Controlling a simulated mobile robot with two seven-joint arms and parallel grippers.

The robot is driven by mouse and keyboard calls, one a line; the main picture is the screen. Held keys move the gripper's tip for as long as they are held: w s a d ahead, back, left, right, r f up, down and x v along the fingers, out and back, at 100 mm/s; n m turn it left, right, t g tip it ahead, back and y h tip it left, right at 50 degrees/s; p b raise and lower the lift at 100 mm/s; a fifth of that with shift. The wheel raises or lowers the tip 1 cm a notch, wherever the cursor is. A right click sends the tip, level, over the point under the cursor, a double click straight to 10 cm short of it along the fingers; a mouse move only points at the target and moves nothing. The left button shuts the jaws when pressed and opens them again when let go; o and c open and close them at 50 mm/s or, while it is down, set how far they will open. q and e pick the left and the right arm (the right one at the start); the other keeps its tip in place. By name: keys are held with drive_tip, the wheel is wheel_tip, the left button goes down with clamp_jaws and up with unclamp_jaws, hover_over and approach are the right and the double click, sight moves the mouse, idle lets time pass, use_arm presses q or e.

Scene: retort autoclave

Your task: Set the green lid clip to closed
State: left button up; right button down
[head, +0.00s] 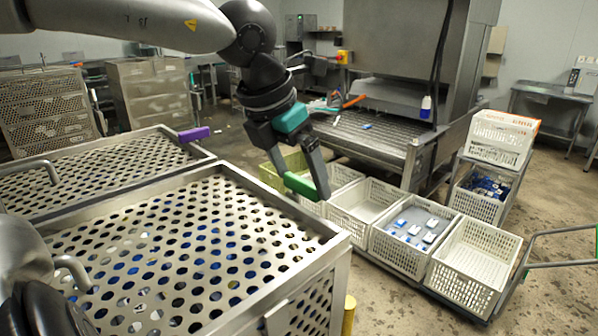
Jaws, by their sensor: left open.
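The green lid clip (301,187) is a short green bar by the right rim of the front perforated metal basket lid (190,250). It juts outward beyond the rim, angled down to the right. My left gripper (305,188) reaches down from above and is open, with its dark fingers on either side of the clip. I cannot tell whether they touch it. The fingers hide part of the clip's surroundings. A purple clip (194,134) sits on the rim of the basket behind. My right gripper is not in view.
White crates (470,265) stand in a row on the right, one holding blue and white packs. A steel conveyor machine (365,140) stands behind. A metal handle (75,272) rises from the front lid at left. Open floor lies at the lower right.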

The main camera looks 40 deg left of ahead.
use_arm(q)
drive_tip(key=c, duration=1)
